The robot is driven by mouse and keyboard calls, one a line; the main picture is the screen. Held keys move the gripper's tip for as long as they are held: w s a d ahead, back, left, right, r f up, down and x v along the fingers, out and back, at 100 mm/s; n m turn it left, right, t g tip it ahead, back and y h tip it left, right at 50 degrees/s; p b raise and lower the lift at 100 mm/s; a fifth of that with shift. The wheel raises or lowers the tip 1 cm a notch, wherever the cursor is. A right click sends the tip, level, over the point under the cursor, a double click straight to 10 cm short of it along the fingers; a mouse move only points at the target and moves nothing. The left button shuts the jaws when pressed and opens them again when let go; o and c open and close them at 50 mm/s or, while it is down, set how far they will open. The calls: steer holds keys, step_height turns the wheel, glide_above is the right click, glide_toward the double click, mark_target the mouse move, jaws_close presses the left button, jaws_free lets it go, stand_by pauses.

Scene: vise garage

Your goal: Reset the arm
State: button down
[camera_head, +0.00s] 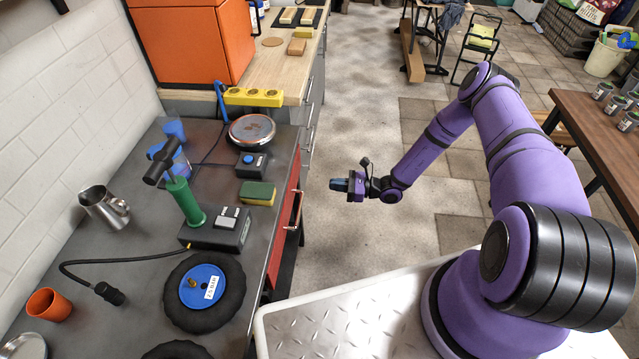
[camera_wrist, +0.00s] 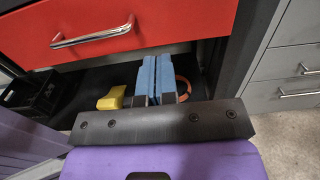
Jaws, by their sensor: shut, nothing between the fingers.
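My purple arm (camera_head: 445,128) reaches out over the floor from the right, bent at the elbow. My gripper (camera_head: 340,185) hangs in free air to the right of the workbench, pointing left toward the red drawer front (camera_head: 284,226). In the wrist view the two blue fingers of my gripper (camera_wrist: 155,78) lie together with nothing between them. The red drawer (camera_wrist: 140,35) with its metal handle (camera_wrist: 93,33) is ahead, and it looks shut. My gripper is apart from it.
The dark workbench (camera_head: 150,260) holds a green hand pump (camera_head: 186,204), a black wheel (camera_head: 203,292) with a blue hub, a metal pitcher (camera_head: 104,207) and an orange cup (camera_head: 48,305). A yellow object (camera_wrist: 111,98) lies in the open space under the drawer. The floor (camera_head: 375,130) around my gripper is clear.

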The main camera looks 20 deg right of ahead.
steer(key=shift+v, duration=1.25)
steer(key=s+r+n+g+h, duration=0.25)
steer(key=r+n, duration=0.25)
steer(key=r, duration=0.8)
steer(key=s+r+n+g+h, duration=0.1)
steer(key=r+n+g+h, duration=0.3)
steer(key=r, duration=1)
steer(key=s+r+n+g+h, duration=0.25)
steer(key=r+n, duration=0.45)
steer(key=r, duration=0.6)
steer(key=s+d+r+n+t+h, duration=0.2)
steer(key=s+r+n+t+h, duration=0.1)
steer(key=s+r, duration=0.7)
steer(key=s+d+r+n+t+h, duration=0.2)
steer(key=s+r+n+t+h, duration=0.1)
steer(key=s+r, duration=0.8)
steer(key=s+t+h, duration=0.1)
steer(key=s, duration=0.3)
steer(key=shift+s+d+h, duration=0.2)
steer(key=shift+d+h, duration=0.1)
steer(key=shift+d, duration=0.1)
steer(key=shift+w+d, duration=0.1)
